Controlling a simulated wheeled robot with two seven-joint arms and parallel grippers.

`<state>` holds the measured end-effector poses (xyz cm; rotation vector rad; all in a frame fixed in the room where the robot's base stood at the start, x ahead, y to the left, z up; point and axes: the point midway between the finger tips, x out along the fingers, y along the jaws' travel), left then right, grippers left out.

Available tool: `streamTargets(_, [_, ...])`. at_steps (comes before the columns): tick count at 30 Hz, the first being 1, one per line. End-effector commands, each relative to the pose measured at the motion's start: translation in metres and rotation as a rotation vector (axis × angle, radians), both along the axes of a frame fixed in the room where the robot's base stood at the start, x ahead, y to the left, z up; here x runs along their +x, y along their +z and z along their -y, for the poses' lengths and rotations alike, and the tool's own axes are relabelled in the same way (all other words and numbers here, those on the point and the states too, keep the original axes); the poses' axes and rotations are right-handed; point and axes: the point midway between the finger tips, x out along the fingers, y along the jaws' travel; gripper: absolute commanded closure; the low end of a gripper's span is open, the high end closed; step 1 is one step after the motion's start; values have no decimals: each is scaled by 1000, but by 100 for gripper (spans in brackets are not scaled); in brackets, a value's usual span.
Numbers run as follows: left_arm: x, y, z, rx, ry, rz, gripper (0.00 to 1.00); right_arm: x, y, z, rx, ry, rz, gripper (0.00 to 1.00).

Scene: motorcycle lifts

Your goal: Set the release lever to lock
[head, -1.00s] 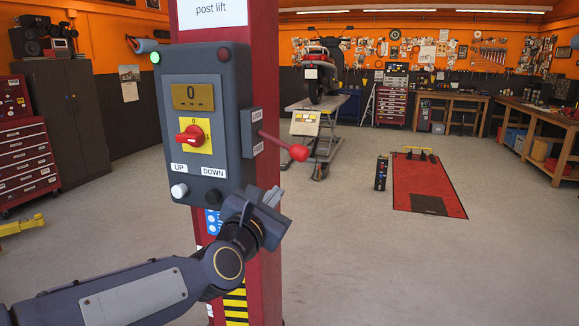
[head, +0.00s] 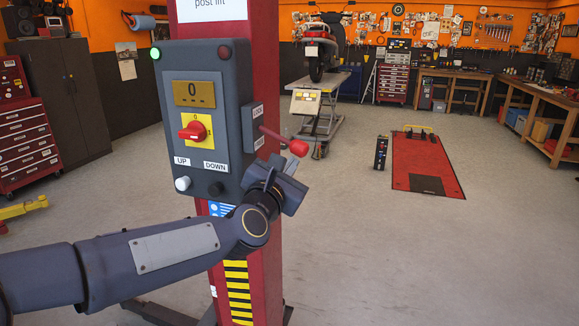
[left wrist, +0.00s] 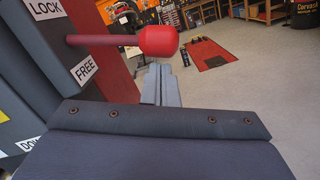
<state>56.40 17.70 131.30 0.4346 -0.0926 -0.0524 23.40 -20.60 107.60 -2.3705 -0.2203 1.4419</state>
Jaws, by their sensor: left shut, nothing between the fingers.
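The release lever is a red rod with a round red knob (head: 298,147), sticking out from the right side of the grey control box (head: 200,110). In the left wrist view the knob (left wrist: 159,40) is large and close. My left gripper (head: 291,168) is shut and empty, just below the knob. In the left wrist view its fingertips (left wrist: 160,72) point toward the space under the knob; whether they touch it I cannot tell. My right gripper is out of view.
The box is fixed to a red lift post (head: 265,210) and carries a red rotary switch (head: 193,130), a white UP button (head: 183,183) and a dark DOWN button (head: 215,189). Open floor lies right of the post, with a red lift platform (head: 430,165) farther back.

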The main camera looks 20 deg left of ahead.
Motion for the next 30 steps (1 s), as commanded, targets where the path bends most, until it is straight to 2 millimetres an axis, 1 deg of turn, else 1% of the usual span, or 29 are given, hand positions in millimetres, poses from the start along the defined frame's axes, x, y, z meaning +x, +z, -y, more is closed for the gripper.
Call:
streamTargets(14, [-1, 7, 6, -80, -2, -1, 100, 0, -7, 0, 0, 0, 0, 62])
streamTargets(20, [-1, 12, 10, -145, -3, -2, 100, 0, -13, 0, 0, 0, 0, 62])
streamTargets(25, [-1, 21, 16, -254, -4, -5, 100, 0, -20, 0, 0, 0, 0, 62])
streamTargets(30, [-1, 35, 21, -402, -3, -11, 100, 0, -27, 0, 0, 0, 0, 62])
